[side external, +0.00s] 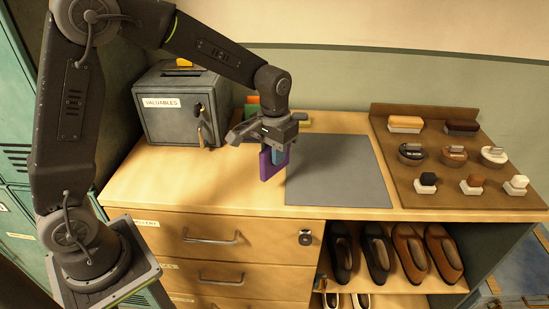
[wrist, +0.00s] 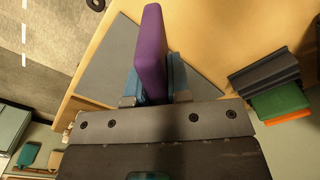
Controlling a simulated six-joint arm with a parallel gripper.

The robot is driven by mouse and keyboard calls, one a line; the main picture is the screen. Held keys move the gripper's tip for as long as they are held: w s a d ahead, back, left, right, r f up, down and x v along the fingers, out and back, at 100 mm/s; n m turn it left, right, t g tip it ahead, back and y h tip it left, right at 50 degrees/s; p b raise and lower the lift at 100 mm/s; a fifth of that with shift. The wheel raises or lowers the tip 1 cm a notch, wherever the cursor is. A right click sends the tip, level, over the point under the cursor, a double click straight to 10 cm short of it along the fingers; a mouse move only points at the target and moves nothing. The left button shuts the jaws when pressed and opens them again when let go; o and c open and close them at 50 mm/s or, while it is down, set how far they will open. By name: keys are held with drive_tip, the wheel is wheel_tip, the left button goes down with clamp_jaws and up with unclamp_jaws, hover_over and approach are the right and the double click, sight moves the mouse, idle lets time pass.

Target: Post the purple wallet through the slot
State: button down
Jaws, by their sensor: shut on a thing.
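My gripper (side external: 277,150) is shut on the purple wallet (side external: 268,166), which hangs upright below it at the left edge of the grey mat. Whether the wallet's lower edge touches the counter is hard to tell. In the wrist view the purple wallet (wrist: 151,42) stands between the two blue fingers of my gripper (wrist: 153,82). The grey metal box (side external: 183,118) labelled VALUABLES stands at the back left of the counter.
Green and orange items (wrist: 275,100) stand beside a dark one, right of the box, partly behind my arm in the side view. Keys (side external: 200,120) hang on the box's front. A brown board (side external: 440,185) with shoe-care items fills the right. The grey mat (side external: 340,175) is bare.

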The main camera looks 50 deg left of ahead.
drive_tip(key=w+a+r+n, duration=0.6)
drive_tip(key=a+r+n, duration=0.15)
drive_tip(key=a, duration=0.45)
drive_tip(key=a+r+n, duration=0.3)
drive_tip(key=a+n, duration=0.1)
drive_tip(key=a, duration=0.2)
drive_tip(key=s+a+r+n, duration=0.1)
drive_tip(key=a+r+n, duration=0.3)
drive_tip(key=a, duration=0.3)
drive_tip(key=s+a+r+n, duration=0.1)
drive_tip(key=a+r+n, duration=0.2)
drive_tip(key=a+n, duration=0.2)
drive_tip(key=shift+s+a+r, duration=0.15)
drive_tip(key=shift+a+r, duration=0.1)
drive_tip(key=shift+a, duration=0.6)
drive_tip(key=s+a+n, duration=0.5)
drive_tip(key=s+a, duration=0.1)
drive_tip(key=a, duration=0.1)
drive_tip(key=shift+w+f, duration=0.15)
drive_tip(key=shift+f, duration=2.8)
